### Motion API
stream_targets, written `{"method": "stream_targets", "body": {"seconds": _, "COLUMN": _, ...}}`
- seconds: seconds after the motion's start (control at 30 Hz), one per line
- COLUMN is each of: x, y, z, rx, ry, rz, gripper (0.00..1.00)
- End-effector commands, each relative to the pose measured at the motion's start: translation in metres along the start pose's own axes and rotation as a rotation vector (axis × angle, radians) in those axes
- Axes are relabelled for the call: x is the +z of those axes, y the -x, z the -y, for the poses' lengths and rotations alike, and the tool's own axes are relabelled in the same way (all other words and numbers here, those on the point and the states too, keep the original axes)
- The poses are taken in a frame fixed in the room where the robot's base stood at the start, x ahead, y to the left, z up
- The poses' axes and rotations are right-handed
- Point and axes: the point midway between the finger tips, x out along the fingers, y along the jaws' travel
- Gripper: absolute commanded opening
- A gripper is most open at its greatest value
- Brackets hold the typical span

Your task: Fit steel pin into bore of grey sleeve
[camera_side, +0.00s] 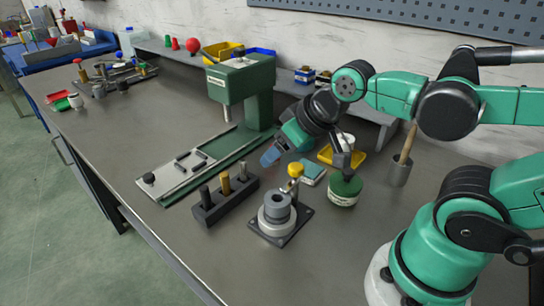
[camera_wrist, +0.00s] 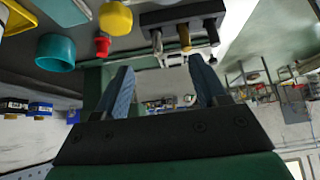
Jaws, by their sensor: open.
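The grey sleeve (camera_side: 277,207) stands upright on a dark square base plate (camera_side: 290,232), its bore opening upward and looking empty. Left of it is a black rack (camera_side: 228,206) holding several upright pins. A brass pin (camera_side: 225,184) stands between a greyish pin (camera_side: 242,167) and a darker pin (camera_side: 204,194); I cannot tell surely which is the steel one. My gripper (camera_side: 270,156) is above and behind the sleeve, tilted down to the left. In the wrist view its blue fingers (camera_wrist: 160,66) are apart and empty, and the rack (camera_wrist: 182,14) shows at the top.
A green press (camera_side: 240,92) with a slotted bed (camera_side: 190,168) stands behind the rack. A yellow-topped piece (camera_side: 295,170), a green round container (camera_side: 344,190) and a yellow tray (camera_side: 352,157) are close to the sleeve. The bench's front left is clear.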

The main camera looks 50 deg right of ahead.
Motion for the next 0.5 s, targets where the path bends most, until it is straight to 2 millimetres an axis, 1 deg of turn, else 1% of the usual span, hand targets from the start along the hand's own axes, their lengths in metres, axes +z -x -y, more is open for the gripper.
{"method": "stream_targets", "body": {"seconds": 0.33, "x": -0.002, "y": 0.000, "z": 0.000, "rx": 0.000, "ry": -0.003, "rz": 0.008, "gripper": 0.60}}
{"method": "stream_targets", "body": {"seconds": 0.43, "x": -0.009, "y": -0.002, "z": -0.001, "rx": 0.003, "ry": -0.015, "rz": 0.042, "gripper": 0.60}}
{"method": "stream_targets", "body": {"seconds": 0.5, "x": -0.017, "y": -0.006, "z": -0.001, "rx": 0.006, "ry": -0.030, "rz": 0.084, "gripper": 0.60}}
